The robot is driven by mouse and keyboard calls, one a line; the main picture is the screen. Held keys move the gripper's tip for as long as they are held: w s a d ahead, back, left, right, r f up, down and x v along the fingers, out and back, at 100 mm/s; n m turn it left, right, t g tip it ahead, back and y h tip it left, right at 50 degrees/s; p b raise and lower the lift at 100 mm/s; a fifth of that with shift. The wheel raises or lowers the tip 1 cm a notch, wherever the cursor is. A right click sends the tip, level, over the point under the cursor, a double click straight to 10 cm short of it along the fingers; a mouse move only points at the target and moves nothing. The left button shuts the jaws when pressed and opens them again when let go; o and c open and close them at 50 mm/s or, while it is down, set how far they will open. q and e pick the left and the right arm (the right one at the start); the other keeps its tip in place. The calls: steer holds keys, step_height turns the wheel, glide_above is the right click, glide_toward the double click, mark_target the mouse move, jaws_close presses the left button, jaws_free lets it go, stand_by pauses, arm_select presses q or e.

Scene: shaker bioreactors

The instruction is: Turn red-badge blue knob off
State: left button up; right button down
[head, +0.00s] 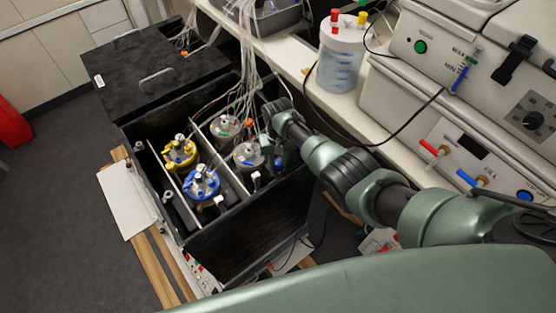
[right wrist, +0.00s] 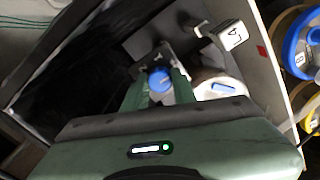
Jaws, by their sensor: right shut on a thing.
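A blue knob (right wrist: 160,79) sits between the two fingers of my right gripper (right wrist: 158,88) in the right wrist view, and the fingers are shut on it. A grey bracket shows just behind the knob. In the head view my right gripper (head: 276,150) reaches into the right side of the black shaker box, beside a grey-topped vessel (head: 249,155). The knob's turn angle cannot be told. A small red mark (right wrist: 262,50) shows on the pale divider in the right wrist view. My left gripper is not in view.
The black box (head: 235,240) also holds a yellow-topped vessel (head: 180,152) and a blue-topped vessel (head: 201,183), split by pale dividers. Thin tubes hang close to my right gripper. A bench with machines (head: 470,130) is at right.

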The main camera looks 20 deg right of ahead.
mark_target(278, 162)
steer(key=c, duration=1.1)
jaws_free()
steer(key=shift+r, duration=0.1)
steer(key=shift+c, duration=0.2)
steer(key=shift+r, duration=0.35)
steer(key=shift+r+p, duration=0.65)
steer(key=shift+r, duration=2.85)
